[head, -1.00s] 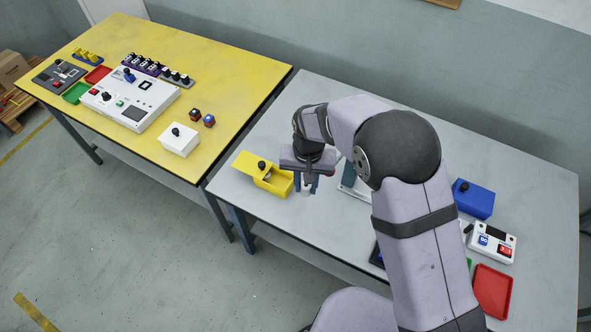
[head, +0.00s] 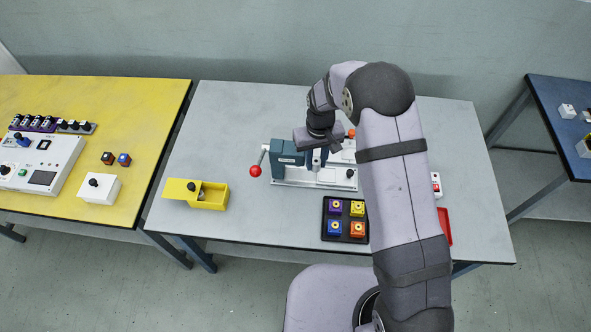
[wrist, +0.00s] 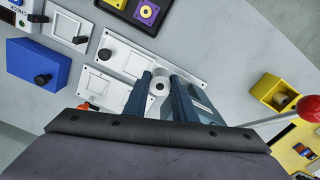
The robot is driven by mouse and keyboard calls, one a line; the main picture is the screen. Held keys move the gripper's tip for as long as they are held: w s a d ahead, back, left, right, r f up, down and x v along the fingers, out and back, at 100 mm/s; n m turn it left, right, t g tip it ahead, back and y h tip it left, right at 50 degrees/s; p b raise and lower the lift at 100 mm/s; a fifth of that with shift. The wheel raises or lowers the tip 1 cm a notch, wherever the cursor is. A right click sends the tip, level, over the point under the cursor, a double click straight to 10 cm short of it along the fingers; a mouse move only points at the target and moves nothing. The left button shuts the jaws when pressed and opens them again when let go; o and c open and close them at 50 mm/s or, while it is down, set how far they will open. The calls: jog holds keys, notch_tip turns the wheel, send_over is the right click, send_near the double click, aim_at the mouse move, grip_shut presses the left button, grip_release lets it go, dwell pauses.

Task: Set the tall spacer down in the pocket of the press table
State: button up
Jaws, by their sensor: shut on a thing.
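My gripper (wrist: 161,88) is shut on the tall spacer (wrist: 160,80), a pale cylinder with a dark round hole in its end. In the head view, my gripper (head: 317,160) is over the press, in front of its teal body (head: 287,153). The press has a lever with a red ball (head: 255,171) at its left and a long white base (head: 290,181) with a black knob. The base also shows in the wrist view (wrist: 122,48), beyond and beside the fingers. Whether the spacer is over the pocket or touching anything, I cannot tell; the pocket is not clearly visible.
A black tray (head: 345,238) with several coloured blocks lies in front of the press. A yellow open box (head: 208,194) stands to the left. A blue box (wrist: 40,64) and white plates (wrist: 68,27) lie on the other side. The grey table's left front is clear.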

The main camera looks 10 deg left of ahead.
jog(key=n, duration=0.2)
send_over(328, 175)
jog(key=f, duration=0.2)
jog(key=shift+p, duration=0.4)
jog(key=shift+f, duration=0.1)
jog(key=shift+f+b, duration=2)
jog(key=shift+f, duration=0.75)
jog(key=shift+f+b, duration=0.6)
jog(key=shift+b, duration=0.15)
dwell(0.5)
jog(key=o, duration=1.1)
jog(key=shift+o, duration=1.1)
jog(key=shift+r, duration=0.1)
